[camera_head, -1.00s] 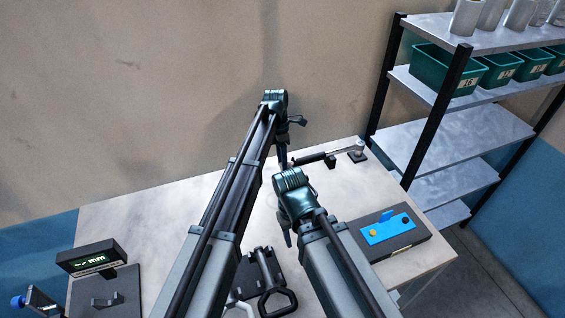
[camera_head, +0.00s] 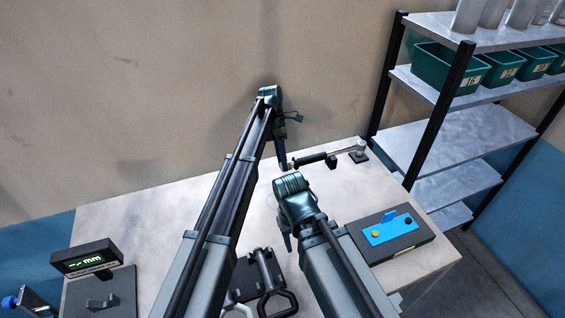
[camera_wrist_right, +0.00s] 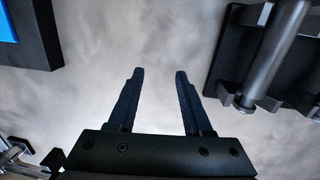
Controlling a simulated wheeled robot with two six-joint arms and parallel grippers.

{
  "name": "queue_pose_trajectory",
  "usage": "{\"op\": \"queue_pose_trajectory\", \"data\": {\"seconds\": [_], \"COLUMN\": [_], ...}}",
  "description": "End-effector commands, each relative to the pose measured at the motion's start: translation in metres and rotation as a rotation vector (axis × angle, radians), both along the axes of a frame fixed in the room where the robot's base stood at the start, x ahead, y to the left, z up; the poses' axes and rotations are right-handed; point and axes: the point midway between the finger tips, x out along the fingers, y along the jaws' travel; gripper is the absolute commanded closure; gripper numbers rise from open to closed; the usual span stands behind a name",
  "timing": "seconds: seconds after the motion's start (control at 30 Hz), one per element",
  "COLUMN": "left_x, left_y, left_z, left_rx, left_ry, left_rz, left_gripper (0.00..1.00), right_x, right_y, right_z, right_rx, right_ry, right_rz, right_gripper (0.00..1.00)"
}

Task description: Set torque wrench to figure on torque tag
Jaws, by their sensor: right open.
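The torque wrench (camera_head: 312,159) lies along the far right part of the table, its black handle to the left and its bright shaft running to a small post on a dark base (camera_head: 358,155). My left gripper (camera_head: 283,163) points down just left of the handle's end; whether it touches is unclear, and its jaw opening is too small to read. My right gripper (camera_head: 287,240) is over the middle of the table. In the right wrist view it is open (camera_wrist_right: 159,75), with nothing between its fingers. I cannot make out a torque tag.
A dark block with a blue plate (camera_head: 390,232) sits at the table's right. Handled tools (camera_head: 265,285) lie on a dark holder at the front middle. A digital display (camera_head: 87,258) stands at the left. Shelving (camera_head: 450,135) with green bins stands beyond the table's right edge.

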Motion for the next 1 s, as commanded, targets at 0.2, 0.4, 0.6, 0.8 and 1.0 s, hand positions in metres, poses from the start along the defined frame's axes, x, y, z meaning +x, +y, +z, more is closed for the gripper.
{"op": "queue_pose_trajectory", "data": {"seconds": [0.2, 0.4, 0.6, 0.8, 1.0], "left_x": [0.0, 0.0, 0.0, 0.0, -0.018], "left_y": [0.0, 0.0, 0.0, 0.0, 0.002], "left_z": [0.0, 0.0, 0.006, 0.023, 0.038], "left_rx": [0.0, 0.0, 0.0, 0.0, 0.0], "left_ry": [0.0, 0.0, 0.0, 0.0, 0.0], "left_rz": [0.0, 0.0, 0.0, 0.0, 0.0], "left_gripper": [0.29, 0.29, 0.29, 0.29, 0.29], "right_x": [0.0, 0.0, 0.0, 0.0, 0.0], "right_y": [0.0, 0.0, 0.0, 0.0, 0.0], "right_z": [0.0, 0.0, 0.006, 0.023, 0.038], "right_rx": [0.0, 0.0, 0.0, 0.0, 0.0], "right_ry": [0.0, 0.0, 0.0, 0.0, 0.0], "right_rz": [0.0, 0.0, 0.0, 0.0, 0.0], "right_gripper": [0.5, 0.5, 0.5, 0.5, 0.5]}}
